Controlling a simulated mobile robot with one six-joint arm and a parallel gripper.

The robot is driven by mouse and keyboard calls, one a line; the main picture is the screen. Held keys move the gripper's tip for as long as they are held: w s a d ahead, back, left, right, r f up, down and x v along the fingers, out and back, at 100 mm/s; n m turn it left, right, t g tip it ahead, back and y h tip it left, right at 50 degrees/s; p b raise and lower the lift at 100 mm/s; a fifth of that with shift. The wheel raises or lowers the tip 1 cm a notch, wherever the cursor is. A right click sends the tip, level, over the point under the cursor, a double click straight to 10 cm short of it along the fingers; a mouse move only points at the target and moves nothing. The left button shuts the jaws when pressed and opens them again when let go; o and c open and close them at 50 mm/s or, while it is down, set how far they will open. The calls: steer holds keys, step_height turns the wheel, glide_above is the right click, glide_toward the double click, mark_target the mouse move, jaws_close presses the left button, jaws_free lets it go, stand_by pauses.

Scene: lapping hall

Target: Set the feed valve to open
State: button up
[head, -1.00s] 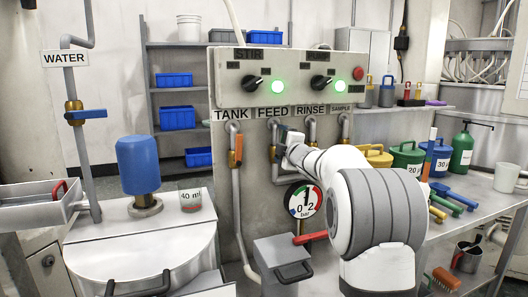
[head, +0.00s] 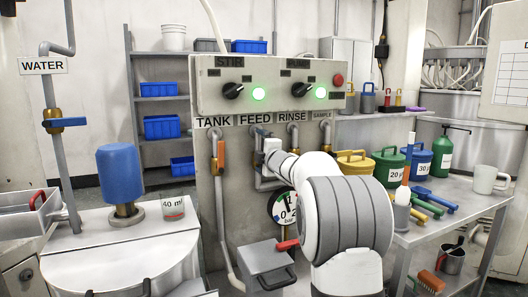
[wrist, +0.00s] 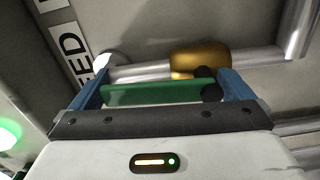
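The FEED label (head: 255,120) is on the panel between TANK and RINSE, and it also shows at the upper left of the wrist view (wrist: 75,52). In the wrist view the feed valve has a brass body (wrist: 200,58) on a grey pipe and a green handle (wrist: 150,94). The handle looks roughly in line with the pipe. My gripper (wrist: 163,92) has its blue fingers apart, one at each end of the visible green part. I cannot tell whether either finger touches it. In the head view my gripper (head: 264,146) is below the FEED label and hides most of this valve.
The tank valve's orange handle (head: 221,151) is close on the left, and the rinse pipe (head: 293,136) close on the right. A pressure gauge (head: 283,209) is partly behind my arm. A bench (head: 455,205) with jugs is at right.

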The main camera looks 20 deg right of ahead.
steer(key=s, duration=0.8)
steer(key=shift+d, duration=0.4)
steer(key=shift+r, duration=0.1)
steer(key=s+a+m+g+p, duration=0.4)
steer(key=s+m+g+p, duration=0.1)
steer(key=s, duration=0.8)
steer(key=s+a+f+m+g+h+p, duration=0.1)
steer(key=s+a+m+g+p, duration=0.4)
steer(key=s+p, duration=0.5)
steer(key=s+a+f+m+g+p, duration=0.1)
steer(key=s+a+m+g+p, duration=0.3)
steer(key=s, duration=1.4)
steer(key=m+g+p, duration=0.1)
steer(key=m+p, duration=0.2)
steer(key=m, duration=0.1)
steer(key=shift+a+h+p, duration=0.3)
steer(key=shift+a+p, duration=0.05)
steer(key=shift+a, duration=0.05)
